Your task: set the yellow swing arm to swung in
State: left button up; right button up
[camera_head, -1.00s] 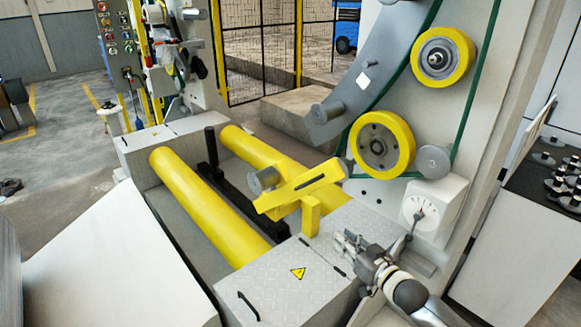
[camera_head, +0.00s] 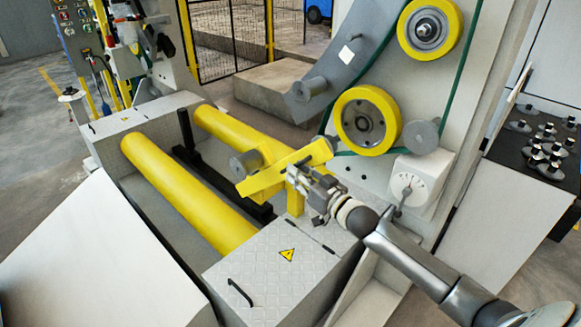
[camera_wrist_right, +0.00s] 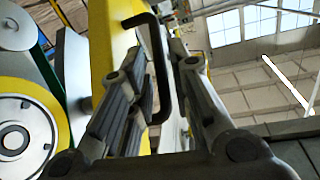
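The yellow swing arm (camera_head: 262,182) is a slanted bar on a yellow post beside the machine's right side. It reaches left over the near end of the yellow rollers, with a grey roller (camera_head: 246,163) by its left end. My right gripper (camera_head: 296,176) is at the bar's near side, covering part of it. In the right wrist view, the yellow bar (camera_wrist_right: 108,32) carries a black bent handle (camera_wrist_right: 161,85). The handle lies between my right gripper's two spread fingers (camera_wrist_right: 158,62); firm contact is not visible. My left gripper is not in view.
Two yellow rollers (camera_head: 185,195) lie in the machine bed left of the swing arm. A grey checkered cover (camera_head: 275,270) sits below my right gripper.

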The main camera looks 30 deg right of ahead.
jog(key=shift+w+a, duration=0.15)
jog(key=shift+w, duration=0.7)
jog(key=shift+w+a, duration=0.15)
jog(key=shift+w, duration=0.7)
grip_shut()
